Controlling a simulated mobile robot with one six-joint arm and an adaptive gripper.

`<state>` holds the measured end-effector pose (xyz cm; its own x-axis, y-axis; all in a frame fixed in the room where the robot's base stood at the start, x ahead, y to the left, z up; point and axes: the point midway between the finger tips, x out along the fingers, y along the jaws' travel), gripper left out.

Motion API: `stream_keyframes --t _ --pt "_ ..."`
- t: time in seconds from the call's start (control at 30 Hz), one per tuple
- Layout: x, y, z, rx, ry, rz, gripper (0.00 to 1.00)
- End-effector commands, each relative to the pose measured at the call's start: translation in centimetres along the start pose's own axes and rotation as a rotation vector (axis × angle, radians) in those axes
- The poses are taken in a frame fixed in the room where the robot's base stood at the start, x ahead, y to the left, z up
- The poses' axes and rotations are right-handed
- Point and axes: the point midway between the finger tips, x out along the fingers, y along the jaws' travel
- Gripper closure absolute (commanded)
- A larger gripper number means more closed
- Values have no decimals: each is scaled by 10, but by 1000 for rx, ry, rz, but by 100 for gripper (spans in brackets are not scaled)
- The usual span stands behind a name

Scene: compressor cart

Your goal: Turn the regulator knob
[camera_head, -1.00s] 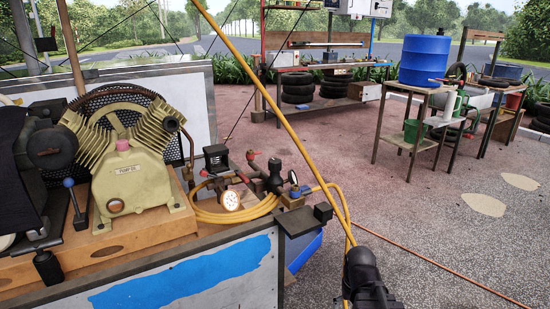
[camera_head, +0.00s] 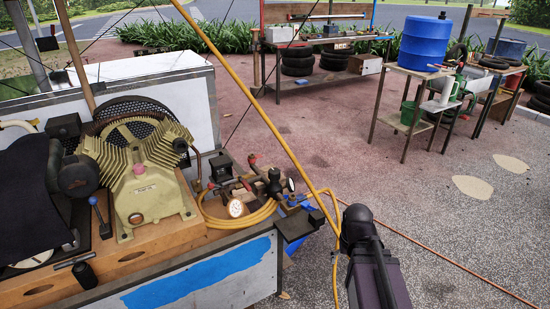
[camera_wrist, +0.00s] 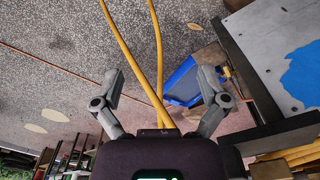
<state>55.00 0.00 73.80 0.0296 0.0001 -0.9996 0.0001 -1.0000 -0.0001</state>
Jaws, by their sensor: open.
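The regulator has a black knob (camera_head: 274,178) on top and a small dial beside it. It stands at the right end of the cart top, behind the coiled yellow hose (camera_head: 258,215). A white-faced gauge (camera_head: 235,208) is left of it. In the head view my dark arm is at lower right, to the right of the cart and apart from the knob; its fingers cannot be made out. In the wrist view my gripper (camera_wrist: 159,78) is open, with fingers wide apart. Yellow hose strands show between them in the picture. I cannot make out the knob there.
The cream pump (camera_head: 145,190) stands on a wooden base at left. A yellow hose (camera_head: 240,95) slants across the view, down past the knob's right side. A blue barrel (camera_head: 425,42) stands on a bench at back right. The paved floor at right is mostly clear.

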Motion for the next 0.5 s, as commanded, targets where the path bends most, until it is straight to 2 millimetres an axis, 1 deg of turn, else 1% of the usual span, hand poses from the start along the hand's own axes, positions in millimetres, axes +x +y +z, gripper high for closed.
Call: stream_keyframes --t 0.03,0.5 --pt "-21 0 -1 0 2 0 7" --pt "-112 -1 -11 7 15 0 7"
